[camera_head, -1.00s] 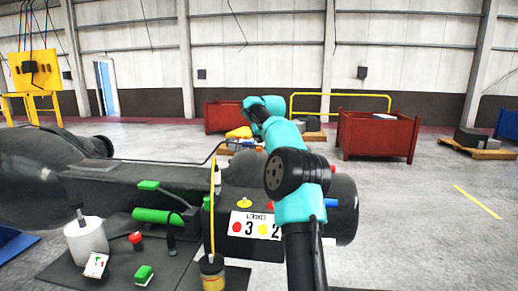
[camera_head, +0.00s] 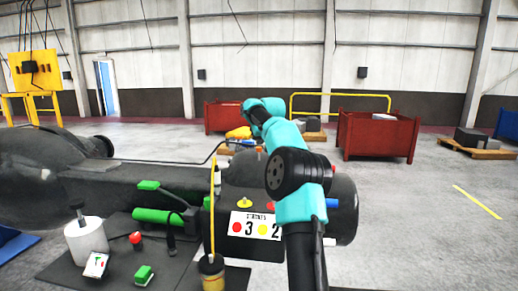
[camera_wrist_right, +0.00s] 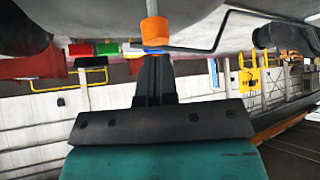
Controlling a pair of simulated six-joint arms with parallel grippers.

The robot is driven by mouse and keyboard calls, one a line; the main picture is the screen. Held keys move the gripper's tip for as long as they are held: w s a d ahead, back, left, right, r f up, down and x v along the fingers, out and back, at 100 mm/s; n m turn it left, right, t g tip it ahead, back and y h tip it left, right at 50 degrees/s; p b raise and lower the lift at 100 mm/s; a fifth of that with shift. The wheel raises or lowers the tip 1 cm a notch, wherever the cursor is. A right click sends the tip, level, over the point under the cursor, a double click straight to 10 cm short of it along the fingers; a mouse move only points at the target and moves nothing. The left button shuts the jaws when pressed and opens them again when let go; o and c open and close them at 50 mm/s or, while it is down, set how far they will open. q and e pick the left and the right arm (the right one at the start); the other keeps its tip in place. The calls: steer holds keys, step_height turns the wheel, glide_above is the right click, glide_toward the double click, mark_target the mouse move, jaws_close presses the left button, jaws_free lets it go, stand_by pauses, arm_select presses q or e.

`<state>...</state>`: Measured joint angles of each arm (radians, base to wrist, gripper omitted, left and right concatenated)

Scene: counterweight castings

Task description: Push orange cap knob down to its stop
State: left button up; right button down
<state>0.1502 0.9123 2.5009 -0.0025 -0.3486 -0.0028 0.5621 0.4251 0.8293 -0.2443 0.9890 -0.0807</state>
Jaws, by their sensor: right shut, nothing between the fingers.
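The orange cap knob (camera_wrist_right: 155,31) stands out from a grey casting at the top of the right wrist view, which looks upside down. In the head view a small orange spot (camera_head: 258,149), likely this knob, shows beside my right forearm. My right gripper (camera_wrist_right: 153,58) is shut with nothing between its dark fingers. Its fingertips point at the knob's end, in line with it and very close. I cannot tell whether they touch it. In the head view the right fingertips are mostly hidden by the forearm. My left gripper is not in view.
A bent black rod (camera_wrist_right: 222,32) runs beside the knob. In the head view a white plate with red and yellow dots (camera_head: 255,225), a yellow upright rod (camera_head: 212,215) and a green cylinder (camera_head: 152,215) are near the arm. Red bins (camera_head: 378,135) stand behind on open floor.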

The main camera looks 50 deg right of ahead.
steer(key=shift+f, duration=1.15)
stand_by(0.5)
steer(key=shift+r, duration=1.45)
steer(key=shift+r, duration=2.5)
